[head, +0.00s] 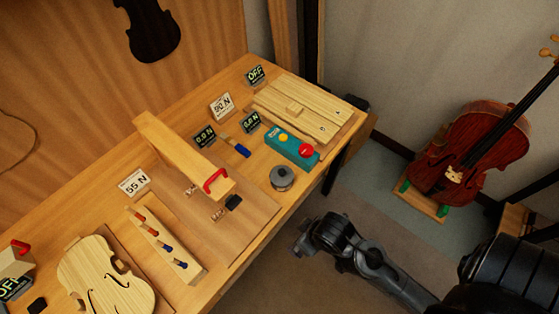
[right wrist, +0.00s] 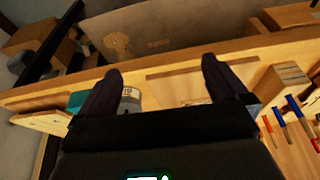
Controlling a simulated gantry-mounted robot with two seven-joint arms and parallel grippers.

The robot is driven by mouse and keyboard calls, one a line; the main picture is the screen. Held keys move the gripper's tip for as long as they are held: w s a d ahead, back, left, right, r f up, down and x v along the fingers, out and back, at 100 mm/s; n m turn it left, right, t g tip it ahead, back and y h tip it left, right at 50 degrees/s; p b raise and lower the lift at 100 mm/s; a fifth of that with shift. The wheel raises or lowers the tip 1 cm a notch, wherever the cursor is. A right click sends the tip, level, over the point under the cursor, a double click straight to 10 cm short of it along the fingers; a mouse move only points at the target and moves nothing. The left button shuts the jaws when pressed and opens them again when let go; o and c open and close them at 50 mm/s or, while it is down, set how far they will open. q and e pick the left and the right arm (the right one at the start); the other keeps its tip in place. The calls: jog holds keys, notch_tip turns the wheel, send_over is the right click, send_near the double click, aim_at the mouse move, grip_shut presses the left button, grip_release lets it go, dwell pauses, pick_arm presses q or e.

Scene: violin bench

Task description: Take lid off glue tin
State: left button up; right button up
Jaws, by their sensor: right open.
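The glue tin (head: 282,178) is a small grey round tin with a dark knob on its lid. It stands near the bench's front edge, and the lid looks seated on it. My right gripper (head: 303,238) is open and empty, off the front of the bench and below the tin in the picture. In the right wrist view its two fingers (right wrist: 162,68) are spread wide. The tin (right wrist: 131,98) shows there beside the left-hand finger, partly hidden by the finger and gripper body. My left gripper is in neither view.
A teal box (head: 291,150) with red and yellow buttons stands just behind the tin. A clamped wooden board (head: 305,105) lies farther back. A wooden beam with a red handle (head: 185,155) and a violin body (head: 105,275) lie left. A cello (head: 470,150) stands right.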

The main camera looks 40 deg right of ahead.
notch_tip(320, 180, up, 6)
jog(key=w+m+p, duration=0.2)
jog(key=p, duration=0.3)
jog(key=m+g+h+p, duration=0.2)
jog(key=m+h, duration=0.3)
jog(key=m, duration=0.8)
send_near(282, 172)
jog(key=x, duration=0.4)
jog(key=shift+s+f, duration=0.1)
jog(key=shift+f, duration=0.25)
jog(key=shift+w+p+x, duration=0.1)
jog(key=shift+p+x, duration=0.1)
jog(key=shift+x, duration=0.95)
jog(key=shift+w+p+x, duration=0.15)
jog(key=shift+x, duration=1.05)
jog(key=shift+d+f, duration=0.3)
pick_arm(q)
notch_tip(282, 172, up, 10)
pick_arm(e)
jog(key=c, duration=0.7)
